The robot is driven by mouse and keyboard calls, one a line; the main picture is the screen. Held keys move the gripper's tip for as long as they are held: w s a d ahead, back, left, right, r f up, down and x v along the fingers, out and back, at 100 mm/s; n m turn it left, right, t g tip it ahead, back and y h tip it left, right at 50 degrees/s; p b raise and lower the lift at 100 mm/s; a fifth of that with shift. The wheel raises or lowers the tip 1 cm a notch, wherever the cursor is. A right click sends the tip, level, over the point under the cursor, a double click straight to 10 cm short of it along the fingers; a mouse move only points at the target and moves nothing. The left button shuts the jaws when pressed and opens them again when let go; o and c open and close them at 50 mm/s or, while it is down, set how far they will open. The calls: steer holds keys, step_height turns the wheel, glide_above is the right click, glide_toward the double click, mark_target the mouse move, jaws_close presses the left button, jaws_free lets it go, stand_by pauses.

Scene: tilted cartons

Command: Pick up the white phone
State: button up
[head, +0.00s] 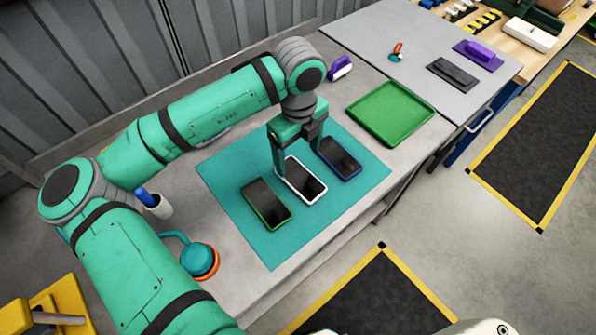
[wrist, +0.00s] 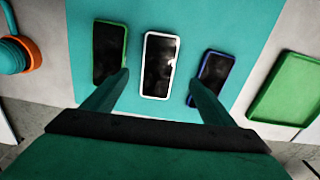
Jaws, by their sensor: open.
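The white phone (head: 304,180) lies face up on a teal mat (head: 232,178), between a green-edged phone (head: 266,204) on its left and a blue-edged phone (head: 340,158) on its right. In the wrist view the white phone (wrist: 158,65) is upright in the picture, centred between the fingers. My gripper (head: 298,165) is open and empty, over the far end of the white phone in the head view. In the wrist view its fingertips (wrist: 159,80) overlap the inner edges of the green-edged phone (wrist: 108,50) and the blue-edged phone (wrist: 212,75). I cannot tell the exact height of the fingertips.
A green tray (head: 390,112) stands right of the mat. A purple-and-white object (head: 340,67) lies behind it. A pen cup (head: 157,206) and a round teal-and-orange object (head: 200,262) stand to the left. A grey table (head: 420,35) holds dark and purple items. The mat's front part is clear.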

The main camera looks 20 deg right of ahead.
mark_target(300, 178)
steer(key=f, duration=0.1)
steer(key=s+f, duration=0.1)
steer(key=f, duration=0.1)
steer(key=shift+a, duration=0.2)
steer(key=shift+d+f, duration=0.15)
steer(key=shift+f, duration=1.2)
steer(key=shift+d+f, duration=0.1)
steer(key=shift+f, duration=1.2)
steer(key=c, duration=1.3)
